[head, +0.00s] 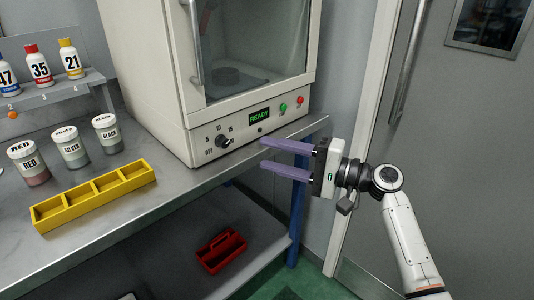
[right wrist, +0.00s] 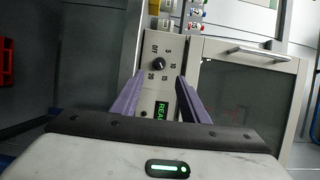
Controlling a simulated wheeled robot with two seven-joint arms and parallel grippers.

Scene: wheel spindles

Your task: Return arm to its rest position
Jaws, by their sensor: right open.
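My right gripper (head: 272,157) is open and empty, with two purple fingers apart. In the head view it is in the air in front of the lower right corner of the white machine (head: 180,70). The machine's front panel has a black knob (head: 222,141), a lit green READY display (head: 259,116), a green button (head: 283,107) and a red button (head: 299,99). In the right wrist view the fingers (right wrist: 157,100) point toward this panel, with the knob (right wrist: 159,63) showing between them. The fingers touch nothing that I can see. My left gripper is not in view.
A yellow divided tray (head: 118,178) and jars labelled RED (head: 27,162), SILVER (head: 70,147) and BLACK (head: 107,133) stand on the metal bench. Numbered bottles (head: 40,67) stand on a rack. A red caddy (head: 221,250) sits on the lower shelf. A grey door (head: 450,150) is at right.

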